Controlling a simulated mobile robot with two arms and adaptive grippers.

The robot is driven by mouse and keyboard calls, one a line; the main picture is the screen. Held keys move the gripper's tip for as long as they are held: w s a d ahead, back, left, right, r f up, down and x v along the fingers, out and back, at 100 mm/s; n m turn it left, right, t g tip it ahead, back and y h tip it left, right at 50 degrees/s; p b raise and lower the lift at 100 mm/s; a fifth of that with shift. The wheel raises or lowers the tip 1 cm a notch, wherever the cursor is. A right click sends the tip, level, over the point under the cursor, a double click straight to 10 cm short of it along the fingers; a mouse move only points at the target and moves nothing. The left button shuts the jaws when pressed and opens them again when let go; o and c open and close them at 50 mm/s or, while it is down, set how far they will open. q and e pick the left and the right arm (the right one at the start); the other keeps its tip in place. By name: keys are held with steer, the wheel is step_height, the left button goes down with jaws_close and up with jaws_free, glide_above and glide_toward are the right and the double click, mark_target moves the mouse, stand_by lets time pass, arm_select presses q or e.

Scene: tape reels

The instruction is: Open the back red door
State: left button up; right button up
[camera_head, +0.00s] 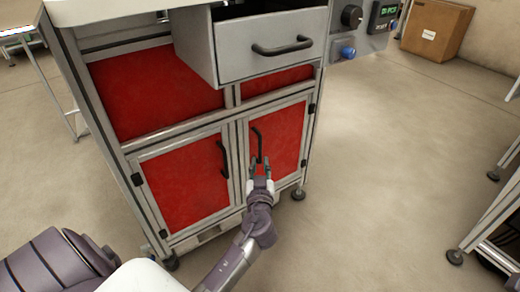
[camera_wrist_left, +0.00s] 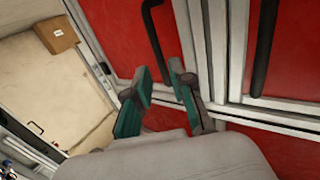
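The cabinet has two red doors side by side, both shut: a left door (camera_head: 186,183) and a right door (camera_head: 280,140). Each has a black bar handle. The right door's handle (camera_head: 257,143) shows in the left wrist view too (camera_wrist_left: 154,35); the left door's handle (camera_head: 223,158) is at the right there (camera_wrist_left: 262,45). My left gripper (camera_head: 260,164) is in front of the right door, at the lower end of its handle. Its fingers (camera_wrist_left: 158,75) are apart, with the handle's lower end near the gap between the tips; contact cannot be told. My right gripper is out of view.
A grey drawer (camera_head: 265,48) stands pulled out above the doors. A control box with a knob (camera_head: 352,16) is at the upper right. A cardboard box (camera_head: 437,30) lies far back. Floor right of the cabinet is clear, up to a metal frame (camera_head: 492,225).

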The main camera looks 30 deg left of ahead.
mark_target(260, 150)
arm_select(q)
steer(key=x, duration=0.7)
steer(key=shift+w+a+b, duration=0.1)
steer(key=shift+w+b, duration=0.1)
steer(key=shift+b, duration=0.2)
jaws_close()
